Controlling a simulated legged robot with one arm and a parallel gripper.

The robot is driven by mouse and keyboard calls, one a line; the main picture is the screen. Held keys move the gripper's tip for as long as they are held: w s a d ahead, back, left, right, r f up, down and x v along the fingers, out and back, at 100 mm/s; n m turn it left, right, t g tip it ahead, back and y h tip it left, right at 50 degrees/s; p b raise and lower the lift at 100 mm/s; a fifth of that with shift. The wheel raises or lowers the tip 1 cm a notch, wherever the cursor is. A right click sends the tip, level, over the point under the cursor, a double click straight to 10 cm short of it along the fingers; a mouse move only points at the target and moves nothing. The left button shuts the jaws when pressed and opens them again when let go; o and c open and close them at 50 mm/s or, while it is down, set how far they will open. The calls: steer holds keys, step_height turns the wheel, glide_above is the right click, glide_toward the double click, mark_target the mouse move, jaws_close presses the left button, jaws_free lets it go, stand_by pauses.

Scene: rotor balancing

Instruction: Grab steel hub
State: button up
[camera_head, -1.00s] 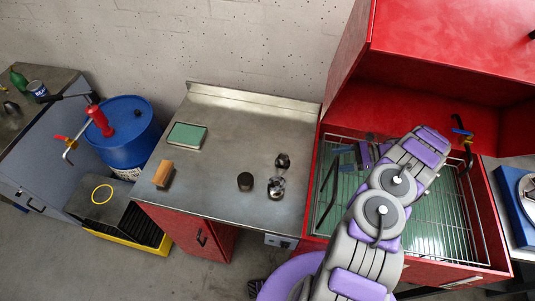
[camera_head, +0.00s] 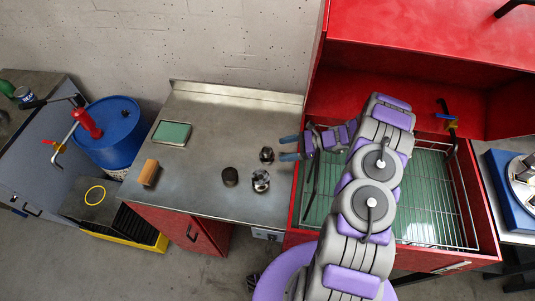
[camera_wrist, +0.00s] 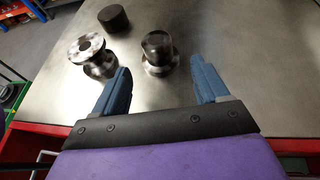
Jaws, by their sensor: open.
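Two shiny steel pieces stand on the metal worktop, and either could be the steel hub. One, a flanged spool with a hole in its top (camera_head: 261,181), shows at left in the wrist view (camera_wrist: 92,56). The other, a darker-topped cylinder on a wider flange (camera_head: 267,155), shows near the centre in the wrist view (camera_wrist: 158,52). My gripper (camera_head: 283,148) is open and empty, its blue fingers pointing left at the worktop's right edge. In the wrist view, the flanged cylinder is ahead, between the open fingers (camera_wrist: 160,72) in the picture.
A dark round cylinder (camera_head: 230,176) stands left of the steel pieces. A green-topped tray (camera_head: 172,133) and a wooden block (camera_head: 149,172) lie farther left on the worktop (camera_head: 205,150). The red cabinet with a wire rack (camera_head: 430,200) is under my arm.

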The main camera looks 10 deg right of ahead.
mark_target(270, 152)
steer(key=shift+w+a, duration=0.15)
steer(key=shift+w, duration=0.1)
steer(key=x, duration=0.2)
steer(key=r+x, duration=0.1)
steer(key=x, duration=0.5)
steer(key=shift+s+a+r, duration=0.1)
steer(key=shift+s+a, duration=0.2)
steer(key=shift+a, duration=0.25)
steer(key=shift+d, duration=1.55)
steer(key=shift+c, duration=1.2)
steer(key=a, duration=0.3)
steer(key=c, duration=0.6)
steer(key=shift+d, duration=0.3)
steer(key=c, duration=0.3)
steer(key=shift+d, duration=0.9)
jaws_close()
steer(key=shift+a, duration=0.1)
